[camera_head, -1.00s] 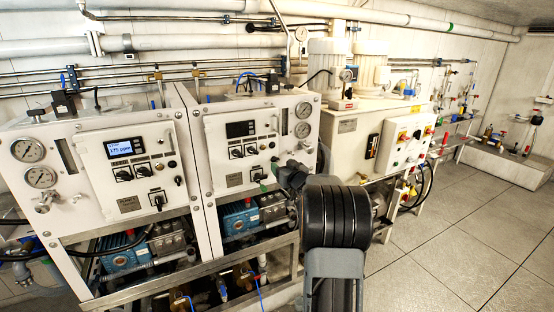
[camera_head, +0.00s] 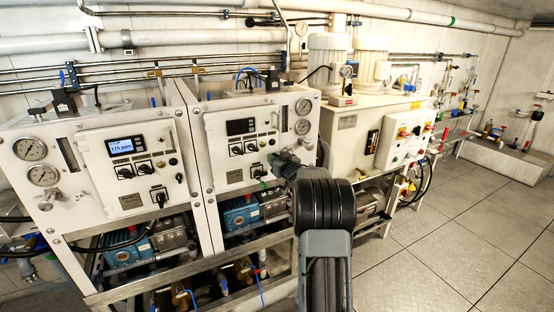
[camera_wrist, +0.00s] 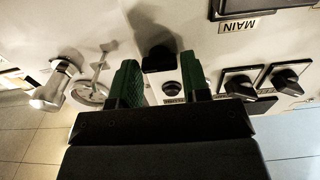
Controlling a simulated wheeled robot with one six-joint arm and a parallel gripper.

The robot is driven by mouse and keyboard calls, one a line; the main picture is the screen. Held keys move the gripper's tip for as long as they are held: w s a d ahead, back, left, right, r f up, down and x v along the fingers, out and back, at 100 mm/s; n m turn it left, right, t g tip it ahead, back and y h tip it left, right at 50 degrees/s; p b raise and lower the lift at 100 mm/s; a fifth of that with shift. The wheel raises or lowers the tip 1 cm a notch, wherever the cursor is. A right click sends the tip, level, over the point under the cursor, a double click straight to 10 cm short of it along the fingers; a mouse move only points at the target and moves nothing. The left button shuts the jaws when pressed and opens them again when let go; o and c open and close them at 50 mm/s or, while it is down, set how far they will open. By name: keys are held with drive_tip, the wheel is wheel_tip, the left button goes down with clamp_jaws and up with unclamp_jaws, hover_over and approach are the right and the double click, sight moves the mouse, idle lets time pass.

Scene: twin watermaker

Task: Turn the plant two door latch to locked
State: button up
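Plant two's white cabinet (camera_head: 238,112) is the right one of two, with a dark display. In the wrist view, which is upside down, a black knob-like handle (camera_wrist: 158,60), apparently the door latch, stands out from the white panel and casts a shadow. My gripper (camera_wrist: 160,80) is open, its two green fingers on either side of the handle's line, with a gap between them. I cannot tell whether they touch it or which way it is turned. In the head view my gripper (camera_head: 264,171) is at the door's lower right, and my arm hides the latch.
Black rotary switches (camera_wrist: 287,80) and the MAIN switch (camera_wrist: 262,6) sit beside my gripper. Plant one (camera_head: 125,146) stands left. Open floor (camera_head: 450,225) lies right.

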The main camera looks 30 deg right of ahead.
drive_tip(key=c, duration=0.6)
drive_tip(key=shift+o, duration=0.2)
drive_tip(key=shift+f+n+b, duration=0.1)
drive_tip(key=shift+n+b, duration=0.2)
drive_tip(key=shift+b, duration=0.1)
drive_tip(key=n+b, duration=0.6)
drive_tip(key=n, duration=0.2)
drive_tip(key=n+b, duration=0.7)
drive_tip(key=n, duration=0.2)
drive_tip(key=shift+a+f, duration=0.15)
drive_tip(key=shift+a, duration=0.05)
drive_tip(key=shift+n, duration=0.3)
